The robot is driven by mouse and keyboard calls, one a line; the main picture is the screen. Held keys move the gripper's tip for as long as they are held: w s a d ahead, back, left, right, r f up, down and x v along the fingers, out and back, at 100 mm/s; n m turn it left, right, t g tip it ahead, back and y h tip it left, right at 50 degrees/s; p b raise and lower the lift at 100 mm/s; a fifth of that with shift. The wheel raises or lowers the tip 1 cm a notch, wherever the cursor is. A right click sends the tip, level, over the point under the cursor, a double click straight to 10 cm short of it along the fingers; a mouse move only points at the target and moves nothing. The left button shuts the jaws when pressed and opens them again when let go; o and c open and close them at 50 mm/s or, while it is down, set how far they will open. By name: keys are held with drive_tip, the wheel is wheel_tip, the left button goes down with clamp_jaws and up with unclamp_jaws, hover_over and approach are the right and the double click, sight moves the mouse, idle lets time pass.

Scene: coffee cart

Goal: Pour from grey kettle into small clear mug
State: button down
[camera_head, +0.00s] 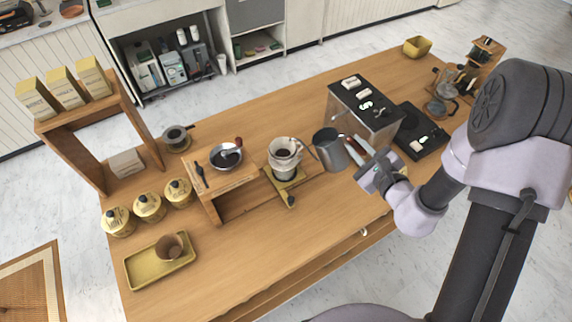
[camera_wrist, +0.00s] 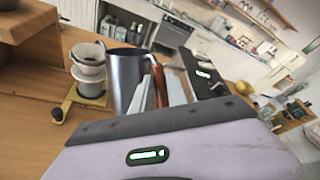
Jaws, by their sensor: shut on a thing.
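The grey kettle (camera_head: 329,150) is held by its reddish-brown handle in my gripper (camera_head: 362,154), which is shut on it. Its thin spout points left, close beside a white dripper (camera_head: 285,146) with dark contents. The kettle looks nearly upright; whether it clears the table I cannot tell. In the wrist view the kettle (camera_wrist: 125,75) stands in front of my fingers (camera_wrist: 160,90), with the dripper (camera_wrist: 88,54) to its left. A small pale, see-through mug (camera_wrist: 91,84) sits under the dripper on a yellow scale (camera_wrist: 70,104). No stream of water shows.
A black-topped machine (camera_head: 366,102) stands just behind and right of the kettle. A glass carafe (camera_head: 441,100) is farther right. A wooden stand (camera_head: 232,182) with a metal bowl is left of the dripper. Yellow canisters (camera_head: 149,207) and a tray (camera_head: 137,269) lie farther left.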

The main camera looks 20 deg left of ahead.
drive_tip(key=shift+a+r, duration=0.15)
drive_tip(key=shift+r, duration=0.25)
drive_tip(key=shift+r+p, duration=0.1)
drive_tip(key=shift+p, duration=0.2)
drive_tip(key=shift+a+r+n+h+p, duration=0.15)
drive_tip(key=shift+r+n+h+p, duration=0.1)
drive_tip(key=shift+n+h+p, duration=0.05)
drive_tip(key=shift+a+r+p, duration=0.25)
drive_tip(key=shift+r+p, duration=0.45)
drive_tip(key=shift+p, duration=0.05)
idle(1.8)
